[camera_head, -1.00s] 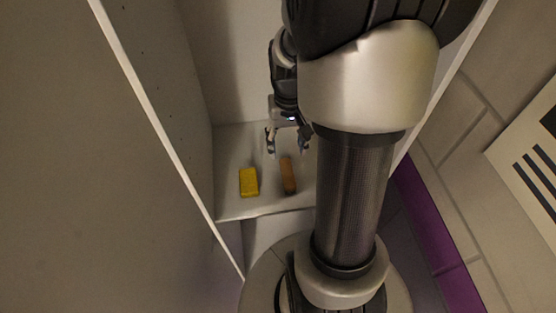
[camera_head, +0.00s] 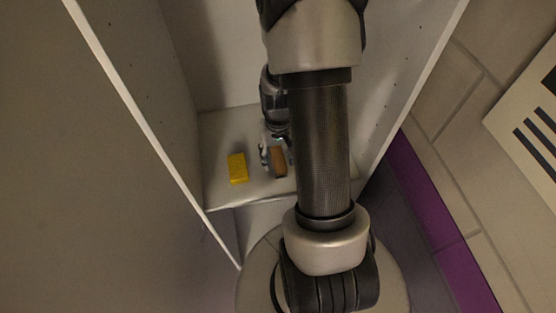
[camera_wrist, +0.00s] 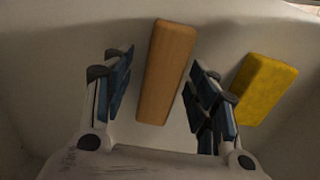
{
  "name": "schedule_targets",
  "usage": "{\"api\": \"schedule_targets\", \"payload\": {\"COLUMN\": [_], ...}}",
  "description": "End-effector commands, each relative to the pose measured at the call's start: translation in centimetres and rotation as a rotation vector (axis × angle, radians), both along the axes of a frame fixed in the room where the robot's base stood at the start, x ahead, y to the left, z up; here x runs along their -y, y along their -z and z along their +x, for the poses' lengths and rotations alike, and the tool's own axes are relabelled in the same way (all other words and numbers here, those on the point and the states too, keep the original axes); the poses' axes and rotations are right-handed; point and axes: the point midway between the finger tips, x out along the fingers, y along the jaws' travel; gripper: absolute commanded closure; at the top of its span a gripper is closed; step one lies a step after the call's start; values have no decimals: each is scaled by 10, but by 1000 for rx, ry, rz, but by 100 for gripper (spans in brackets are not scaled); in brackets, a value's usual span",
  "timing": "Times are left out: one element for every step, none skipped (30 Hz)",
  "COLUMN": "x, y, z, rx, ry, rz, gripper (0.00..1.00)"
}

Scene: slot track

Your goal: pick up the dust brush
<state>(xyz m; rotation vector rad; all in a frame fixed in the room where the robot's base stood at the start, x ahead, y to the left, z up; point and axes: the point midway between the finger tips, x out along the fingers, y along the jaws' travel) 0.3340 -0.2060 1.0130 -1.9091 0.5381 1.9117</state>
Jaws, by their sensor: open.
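The dust brush appears to be the long brown block (camera_head: 279,163) lying on the white shelf; no bristles show. In the wrist view the brown block (camera_wrist: 166,70) lies lengthwise between the open fingers, with its far end beyond the fingertips. My gripper (camera_wrist: 157,75) is open and empty, its blue-padded fingers on either side of the block with gaps showing. In the head view my gripper (camera_head: 276,150) is at the block, partly hidden by my arm. I cannot tell the exact height of the fingertips above the shelf.
A yellow block (camera_head: 237,168) lies on the shelf (camera_head: 218,131) left of the brown one. In the wrist view this yellow block (camera_wrist: 262,88) is close to the right finger. Cabinet side walls (camera_head: 150,90) stand on both sides. The shelf's front edge is near the blocks.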

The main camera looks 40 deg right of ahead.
Motion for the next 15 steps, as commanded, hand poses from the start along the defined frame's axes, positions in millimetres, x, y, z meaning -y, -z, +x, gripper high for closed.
{"api": "schedule_targets", "payload": {"x": [0, 0, 0, 0, 0, 0, 0, 0, 0, 0, 0, 0, 0, 0, 0], "y": [5, 6, 7, 7, 7, 7, 7, 6, 6, 6, 6, 6, 6, 6, 6], "z": [0, 0, 0, 0, 0, 0, 0, 0, 0, 0, 0, 0, 0, 0, 0], "rx": [-1, 0, 0, 0, 0, 1, 1, 1, 1, 1, 1, 1, 1, 1, 1], "ry": [0, 0, 0, 0, 0, 0, 0, 0, 0, 0, 0, 0, 0, 0, 0], "rz": [1, 0, 0, 0, 0, -1, -1, -1, -1, -1, -1, -1, -1, -1, -1], "gripper": [47, 47, 47, 47, 47, 47, 47, 47, 47, 49, 51, 53, 55, 57, 60]}}
